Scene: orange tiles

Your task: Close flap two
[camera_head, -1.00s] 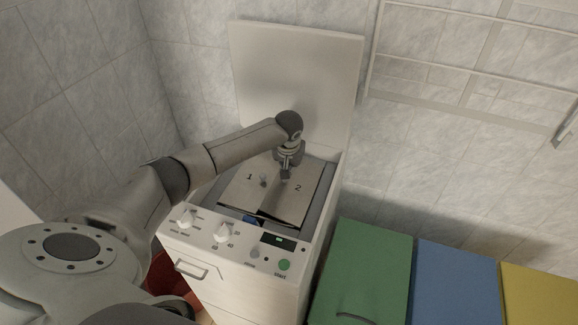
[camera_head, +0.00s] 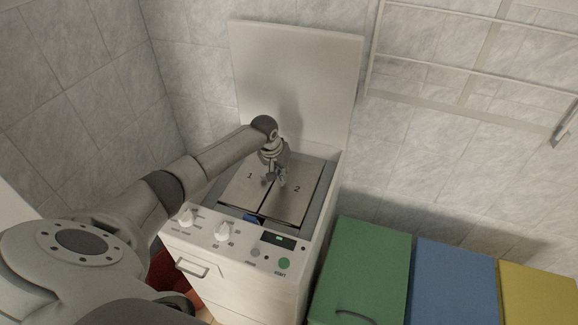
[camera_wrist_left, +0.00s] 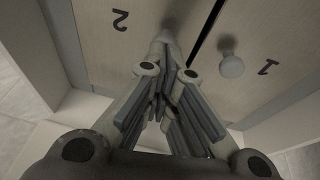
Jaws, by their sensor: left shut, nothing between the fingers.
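The washing machine (camera_head: 217,260) is a white top-loader with its lid (camera_head: 300,75) raised upright. Flap two (camera_head: 298,197), marked 2, lies flat and level in the drum opening; it also shows in the left wrist view (camera_wrist_left: 110,50). Flap one (camera_head: 243,185), marked 1, lies flat beside it with a narrow dark gap between them. A small round knob (camera_wrist_left: 231,66) stands on flap one. My left gripper (camera_head: 273,183) is shut and empty, just above the flaps near the gap. In the wrist view its fingertips (camera_wrist_left: 165,38) hide part of flap two's edge. My right gripper is not in view.
Dials and a start button line the machine's front panel (camera_head: 235,238). Green (camera_head: 365,265), blue (camera_head: 455,285) and yellow (camera_head: 540,295) boxes stand at the right. A white rack (camera_head: 470,65) hangs on the wall. A red object (camera_head: 168,272) is on the floor at left.

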